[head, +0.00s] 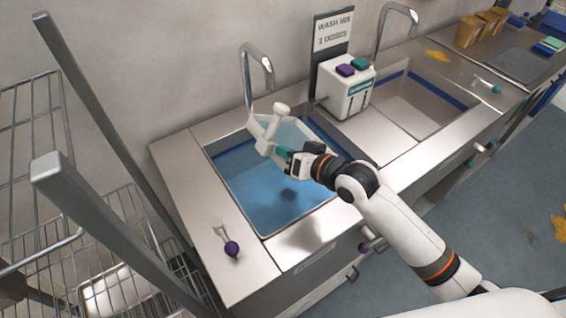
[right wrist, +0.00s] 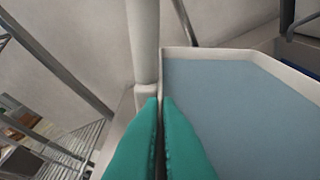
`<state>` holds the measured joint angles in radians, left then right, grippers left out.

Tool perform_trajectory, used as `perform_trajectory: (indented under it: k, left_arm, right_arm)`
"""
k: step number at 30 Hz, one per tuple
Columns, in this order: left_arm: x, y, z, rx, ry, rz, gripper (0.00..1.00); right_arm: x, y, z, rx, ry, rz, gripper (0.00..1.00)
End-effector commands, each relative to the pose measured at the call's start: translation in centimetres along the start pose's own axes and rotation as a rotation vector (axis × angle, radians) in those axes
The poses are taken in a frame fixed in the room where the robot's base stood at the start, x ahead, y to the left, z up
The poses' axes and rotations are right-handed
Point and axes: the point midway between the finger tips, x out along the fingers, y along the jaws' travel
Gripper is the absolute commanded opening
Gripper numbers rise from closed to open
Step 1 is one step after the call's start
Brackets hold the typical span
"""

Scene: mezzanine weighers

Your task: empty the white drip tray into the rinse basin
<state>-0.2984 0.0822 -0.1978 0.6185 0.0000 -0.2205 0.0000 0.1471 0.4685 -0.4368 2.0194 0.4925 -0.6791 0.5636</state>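The white drip tray (head: 262,143) is held over the left basin (head: 225,180), which contains blue liquid. The tray appears tilted in the head view. My right gripper (head: 287,155) reaches in from the right, its teal fingers closed on the tray's edge. In the right wrist view the gripper (right wrist: 160,105) is pinched on the tray's pale rim (right wrist: 215,53). A flat blue-grey area shows inside that rim; I cannot tell whether it is liquid. A second basin (head: 412,105) to the right looks empty. No label shows which basin is the rinse one. My left gripper is out of view.
A white dispenser (head: 346,95) with purple and teal buttons stands between the basins, below a "WASH MIX 2 DOSES" sign (head: 334,32). A tall tap (head: 256,70) rises behind the left basin. A purple-knobbed tool (head: 231,247) lies on the front-left counter. Wire racks stand at left.

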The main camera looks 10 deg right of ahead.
Motion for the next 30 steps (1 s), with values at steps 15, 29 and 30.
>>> perform_trajectory:
  k: [15,29,30]
  left_arm:
    - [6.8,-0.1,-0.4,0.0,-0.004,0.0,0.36]
    - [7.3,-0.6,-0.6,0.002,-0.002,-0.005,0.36]
    - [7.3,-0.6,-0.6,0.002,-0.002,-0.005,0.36]
  right_arm:
    - [-0.5,-2.5,1.1,0.367,-0.003,0.153,0.0]
    - [-1.4,-4.0,3.5,0.651,-0.003,0.27,0.0]
    - [-1.5,-4.0,3.5,0.654,-0.003,0.272,0.0]
